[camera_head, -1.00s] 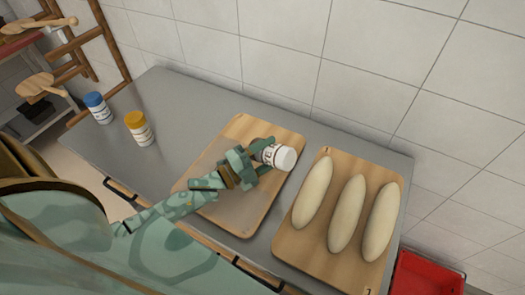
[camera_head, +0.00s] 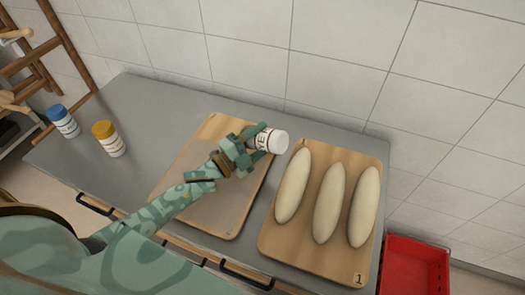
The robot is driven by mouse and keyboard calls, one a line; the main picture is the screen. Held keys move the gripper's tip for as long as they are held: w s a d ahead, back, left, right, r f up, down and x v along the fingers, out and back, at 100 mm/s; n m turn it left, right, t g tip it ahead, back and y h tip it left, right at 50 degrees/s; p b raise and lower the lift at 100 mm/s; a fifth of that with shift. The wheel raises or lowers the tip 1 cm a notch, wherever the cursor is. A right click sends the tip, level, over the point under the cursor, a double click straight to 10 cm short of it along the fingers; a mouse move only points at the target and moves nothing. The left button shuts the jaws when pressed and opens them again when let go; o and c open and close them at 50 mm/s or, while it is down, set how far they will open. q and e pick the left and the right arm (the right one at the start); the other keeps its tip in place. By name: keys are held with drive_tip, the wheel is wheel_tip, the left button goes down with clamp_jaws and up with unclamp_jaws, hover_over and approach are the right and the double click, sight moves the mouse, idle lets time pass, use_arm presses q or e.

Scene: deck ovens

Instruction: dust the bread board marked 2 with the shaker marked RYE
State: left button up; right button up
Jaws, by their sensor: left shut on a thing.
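My left gripper (camera_head: 250,144) is shut on a white shaker (camera_head: 272,141) with dark letters, of which "YE" can be read. The shaker lies tilted nearly on its side, with its white end pointing right. It is held above the back right edge of a bare wooden board (camera_head: 190,150). A greyish patch covers much of this board, and my arm hides part of it. I cannot read a number on it. My right gripper is not in view.
A second board, marked 1 (camera_head: 335,266), holds several pale loaves (camera_head: 328,203) to the right. A blue-capped shaker (camera_head: 64,121) and a yellow-capped shaker (camera_head: 108,139) stand at the left of the grey table (camera_head: 150,105). A red crate (camera_head: 413,265) is beyond the right end.

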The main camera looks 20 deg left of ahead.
use_arm(q)
drive_tip(key=w+a+b, duration=0.4)
drive_tip(key=w+a, duration=0.1)
drive_tip(key=w, duration=0.3)
drive_tip(key=s+d+p, duration=0.1)
drive_tip(key=d, duration=0.7)
drive_tip(key=a+b, duration=0.4)
drive_tip(key=a, duration=1.6)
drive_tip(key=s+d+p, duration=0.1)
drive_tip(key=d+p, duration=0.3)
drive_tip(key=d, duration=0.4)
drive_tip(key=a+r+m+g+y+p, duration=0.3)
drive_tip(key=a+r+m+y+p, duration=0.2)
drive_tip(key=m+p, duration=1.2)
wheel_tip(320, 180, up, 2)
drive_tip(key=y+p, duration=0.2)
drive_tip(key=p, duration=0.1)
drive_tip(key=shift+w+a+g+y, duration=0.15)
drive_tip(key=shift+w+g+y, duration=0.1)
drive_tip(key=shift+g+y, duration=0.15)
